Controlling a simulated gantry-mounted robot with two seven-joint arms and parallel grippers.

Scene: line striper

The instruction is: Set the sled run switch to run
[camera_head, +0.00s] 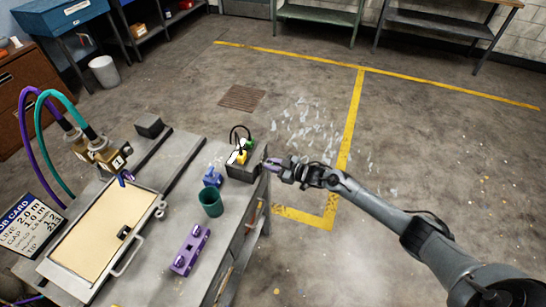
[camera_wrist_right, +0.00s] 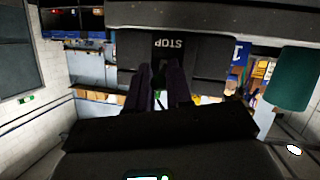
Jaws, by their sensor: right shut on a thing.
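The sled run switch box is a dark box (camera_head: 240,172) at the right edge of the grey bench, with a yellow and a green part on top. In the right wrist view its dark face (camera_wrist_right: 203,60) shows the word STOP, upside down. My right gripper (camera_head: 272,165) reaches in from the right, at the box's right side. In the right wrist view its dark purple fingers (camera_wrist_right: 160,88) are close together just below the STOP label, shut on the switch's small lever. The lever is mostly hidden between the fingers, so its position cannot be told. My left gripper is not in view.
On the bench (camera_head: 222,228) stand a green cup (camera_head: 211,202), a blue piece (camera_head: 212,177) and a purple block (camera_head: 190,249). A framed cream board (camera_head: 95,240) lies at left, below brass nozzles (camera_head: 108,153) with hoses. The floor right of the bench is open.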

